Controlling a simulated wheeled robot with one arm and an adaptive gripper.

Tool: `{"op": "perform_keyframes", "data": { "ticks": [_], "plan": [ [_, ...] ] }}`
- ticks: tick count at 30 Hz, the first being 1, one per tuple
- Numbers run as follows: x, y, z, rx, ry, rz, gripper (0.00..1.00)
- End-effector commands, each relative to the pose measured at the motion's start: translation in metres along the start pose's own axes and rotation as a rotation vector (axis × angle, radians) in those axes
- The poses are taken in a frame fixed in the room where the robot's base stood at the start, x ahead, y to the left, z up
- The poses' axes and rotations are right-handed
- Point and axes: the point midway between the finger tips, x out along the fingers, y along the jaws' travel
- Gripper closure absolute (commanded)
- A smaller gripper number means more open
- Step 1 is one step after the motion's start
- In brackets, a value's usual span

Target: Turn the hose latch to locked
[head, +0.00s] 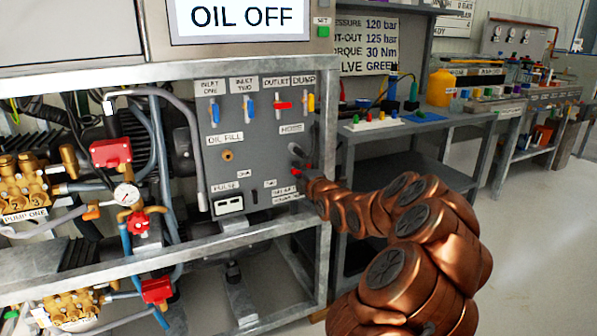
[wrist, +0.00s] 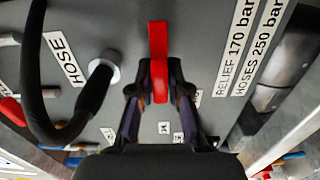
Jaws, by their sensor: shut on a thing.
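The red hose latch (wrist: 158,42) stands out from the grey panel (wrist: 205,30) in the wrist view. My gripper (wrist: 159,88) is shut on it, one dark finger on each side. In the wrist view the latch lies upright in the picture; which end is the locked one cannot be read. A black hose (wrist: 93,92) meets a pale round fitting on the panel, left of the latch, by the HOSE label (wrist: 65,60). In the head view my gripper (head: 304,173) reaches the panel's lower right, where a little red (head: 296,172) shows; the fingers are too small to make out.
Blue, red and yellow valve handles (head: 283,105) sit higher on the panel. A steel frame post (head: 326,150) stands just right of the panel, close to my arm. A workbench (head: 400,128) with small parts is further right. Open floor (head: 530,250) lies at the lower right.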

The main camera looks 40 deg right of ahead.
Motion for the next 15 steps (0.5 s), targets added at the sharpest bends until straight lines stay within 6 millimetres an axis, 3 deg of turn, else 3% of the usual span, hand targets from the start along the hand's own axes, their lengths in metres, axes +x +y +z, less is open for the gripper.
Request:
{"op": "perform_keyframes", "data": {
  "ticks": [8,15],
  "plan": [
    [-0.0001,0.0001,-0.0001,0.102,0.0,-0.004,1.0],
    [-0.0001,0.0007,0.0008,0.298,-0.002,-0.005,1.0]
  ]
}}
